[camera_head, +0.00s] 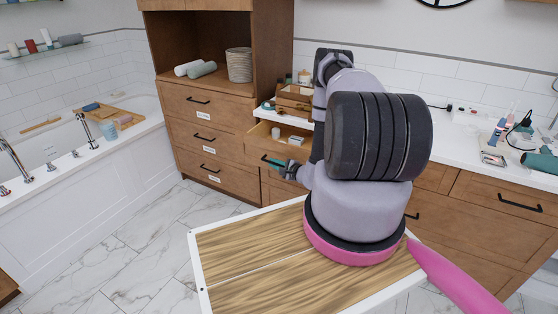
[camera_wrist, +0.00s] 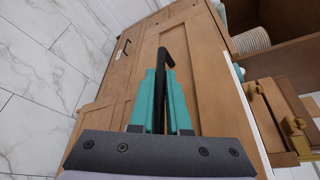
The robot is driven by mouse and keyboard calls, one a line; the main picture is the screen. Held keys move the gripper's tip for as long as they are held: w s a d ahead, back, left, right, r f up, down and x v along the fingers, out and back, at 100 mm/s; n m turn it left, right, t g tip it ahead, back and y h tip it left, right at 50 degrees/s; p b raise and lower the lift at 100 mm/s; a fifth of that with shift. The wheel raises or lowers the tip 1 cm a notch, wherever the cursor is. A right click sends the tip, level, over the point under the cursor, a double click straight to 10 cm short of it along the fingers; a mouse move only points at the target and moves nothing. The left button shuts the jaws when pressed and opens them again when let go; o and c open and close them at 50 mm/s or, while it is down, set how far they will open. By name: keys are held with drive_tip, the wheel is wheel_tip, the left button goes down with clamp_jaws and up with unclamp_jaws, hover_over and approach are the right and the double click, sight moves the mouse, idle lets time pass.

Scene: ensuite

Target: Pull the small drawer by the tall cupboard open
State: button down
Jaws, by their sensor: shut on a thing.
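The small drawer (camera_head: 257,157) is just right of the tall cupboard (camera_head: 212,127), under the white counter. In the head view it stands pulled out, with its inside and a few small pale items showing. My gripper (camera_head: 273,162) is at its front; in the wrist view its teal fingers (camera_wrist: 165,92) are shut on the black bar handle (camera_wrist: 167,66). The drawer's wooden front (camera_wrist: 192,75) fills the middle of the wrist view. My arm hides the right part of the drawer in the head view.
A small wooden organizer (camera_head: 293,100) stands on the counter above the drawer. The cupboard has wide drawers with black handles (camera_head: 203,139). A bathtub (camera_head: 90,165) is at left, with open marble floor (camera_head: 130,235) between.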

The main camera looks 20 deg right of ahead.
drive_tip(key=shift+s+a, duration=0.9)
drive_tip(key=shift+a, duration=0.2)
drive_tip(key=shift+s+a, duration=0.9)
drive_tip(key=shift+a, duration=0.15)
drive_tip(key=c, duration=0.9)
unclamp_jaws()
drive_tip(key=v, duration=1)
drive_tip(key=shift+s+d, duration=0.15)
drive_tip(key=shift+s, duration=0.15)
drive_tip(key=shift+r, duration=0.1)
